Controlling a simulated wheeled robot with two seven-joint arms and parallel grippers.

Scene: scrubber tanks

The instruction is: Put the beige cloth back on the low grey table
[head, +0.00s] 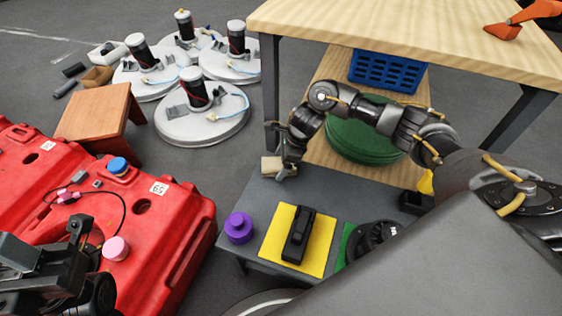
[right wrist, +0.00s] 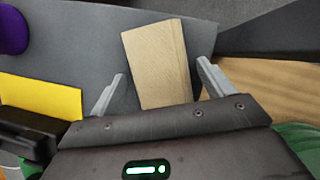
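The beige cloth (head: 271,166) is a folded rectangle at the far left edge of the low grey table (head: 262,197). In the right wrist view the cloth (right wrist: 157,62) lies between the fingers, with the grey table top (right wrist: 75,50) showing around it. My right gripper (head: 284,171) is at the cloth; in the right wrist view its two fingers (right wrist: 161,71) stand apart, with gaps on both sides of the cloth. Whether the cloth lies flat on the table is hard to tell. My left gripper (head: 70,262) is at the lower left over the red tank, its fingertips unclear.
A purple object (head: 238,228), a yellow mat (head: 321,236) with a black tool (head: 298,236) and a black wheel-like part (head: 372,240) sit on the grey table. A wooden workbench (head: 420,35) stands behind. The red tank (head: 170,225) is at left.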

